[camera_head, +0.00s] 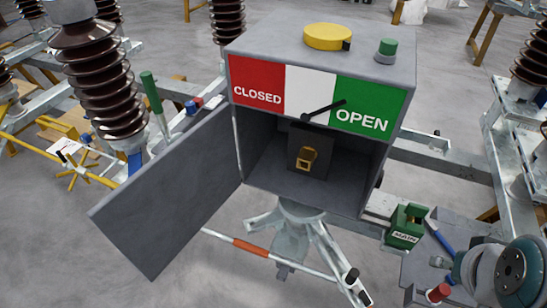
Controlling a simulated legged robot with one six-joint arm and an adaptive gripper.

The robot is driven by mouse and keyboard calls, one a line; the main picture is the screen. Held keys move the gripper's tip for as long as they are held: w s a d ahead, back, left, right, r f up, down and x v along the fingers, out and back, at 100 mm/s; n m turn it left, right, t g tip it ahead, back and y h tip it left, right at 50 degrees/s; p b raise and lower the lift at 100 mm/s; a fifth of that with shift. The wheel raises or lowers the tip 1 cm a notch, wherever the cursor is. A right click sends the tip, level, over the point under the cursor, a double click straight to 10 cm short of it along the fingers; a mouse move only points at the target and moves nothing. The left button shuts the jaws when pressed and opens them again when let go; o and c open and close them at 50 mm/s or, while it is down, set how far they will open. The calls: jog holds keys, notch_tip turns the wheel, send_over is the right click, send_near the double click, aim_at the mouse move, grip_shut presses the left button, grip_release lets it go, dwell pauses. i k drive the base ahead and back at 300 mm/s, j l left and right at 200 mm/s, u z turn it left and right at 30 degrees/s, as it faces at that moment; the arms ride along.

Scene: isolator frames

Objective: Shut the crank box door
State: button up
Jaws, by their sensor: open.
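The crank box (320,45) is a grey metal box in the middle of the view, its front opening facing me. Its door (165,195) is a flat grey panel, swung wide open to the left from the box's left edge. Inside the dark box a brass socket (306,158) sits on a dark block. Above the opening is a red, white and green panel (310,90) reading CLOSED and OPEN; its black pointer (323,111) lies at the white and green border. My gripper's fingers are not in view.
A rounded joint of my arm shows at lower right. A green MAIN box (405,226) and a red-topped part (438,292) are near it. Brown insulators (105,85) and a green lever (152,92) stand left, behind the door. A red-striped bar (250,247) lies below the box.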

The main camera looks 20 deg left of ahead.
aim_at(149, 218)
jog(key=k+j+z, duration=0.1)
jog(key=j, duration=0.35)
jog(key=k+j, duration=0.2)
jog(key=j, duration=0.2)
jog(key=k+j+z, duration=0.15)
jog(key=j, duration=0.3)
jog(key=k+j, duration=0.2)
jog(key=j, duration=0.2)
jog(key=k+j+z, duration=0.15)
jog(key=j, duration=0.25)
jog(key=k+j, duration=0.25)
jog(key=j, duration=0.15)
jog(key=k+j+z, duration=0.15)
jog(key=j, duration=0.2)
jog(key=k+j, duration=0.05)
